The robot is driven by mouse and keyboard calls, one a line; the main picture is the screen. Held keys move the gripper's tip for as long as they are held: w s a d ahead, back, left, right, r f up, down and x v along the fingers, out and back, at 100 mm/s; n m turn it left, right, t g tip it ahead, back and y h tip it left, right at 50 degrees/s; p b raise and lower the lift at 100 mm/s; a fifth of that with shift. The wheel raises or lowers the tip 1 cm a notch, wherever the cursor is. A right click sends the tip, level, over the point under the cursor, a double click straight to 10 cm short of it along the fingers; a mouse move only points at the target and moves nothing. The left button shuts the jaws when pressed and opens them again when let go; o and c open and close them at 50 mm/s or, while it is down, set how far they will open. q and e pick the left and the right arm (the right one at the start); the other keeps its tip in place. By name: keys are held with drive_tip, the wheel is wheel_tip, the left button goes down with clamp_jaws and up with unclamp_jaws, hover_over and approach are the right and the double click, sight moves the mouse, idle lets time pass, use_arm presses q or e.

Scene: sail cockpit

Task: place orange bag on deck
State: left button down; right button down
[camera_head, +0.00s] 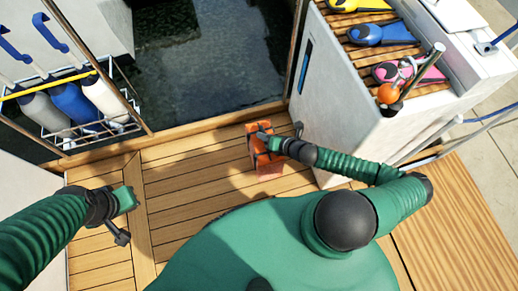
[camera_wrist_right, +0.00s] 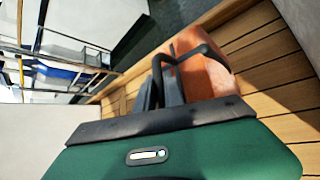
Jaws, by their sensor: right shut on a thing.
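The orange bag (camera_head: 268,170), with dark straps, is at the wooden deck (camera_head: 190,185) near the base of the white cabinet. I cannot tell whether it touches the planks. My right gripper (camera_head: 262,138) is shut on the top of the bag. In the right wrist view the dark fingers (camera_wrist_right: 170,75) are at a dark strap or handle, with the orange bag (camera_wrist_right: 208,85) just beyond and partly hidden. My left gripper (camera_head: 125,215) is over the deck at the left, apart from the bag, and its jaw opening is unclear.
A white cabinet (camera_head: 330,120) stands right of the bag, with several coloured items on its slatted top and an orange ball (camera_head: 388,93) at its edge. A wire rack (camera_head: 125,105) with bottle-like fenders stands at upper left. Dark water lies beyond the deck edge. The middle deck is clear.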

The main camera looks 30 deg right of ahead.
wheel_tip(320, 180, down, 10)
drive_tip(key=b, duration=0.5)
drive_tip(key=shift+b, duration=0.35)
drive_tip(key=c, duration=1.5)
unclamp_jaws()
drive_tip(key=shift+o, duration=0.2)
drive_tip(key=p+v, duration=0.6)
drive_tip(key=v, duration=0.5)
drive_tip(key=shift+d+r, duration=0.1)
drive_tip(key=shift+r, duration=0.2)
drive_tip(key=shift+s, duration=0.4)
drive_tip(key=shift+d, duration=0.1)
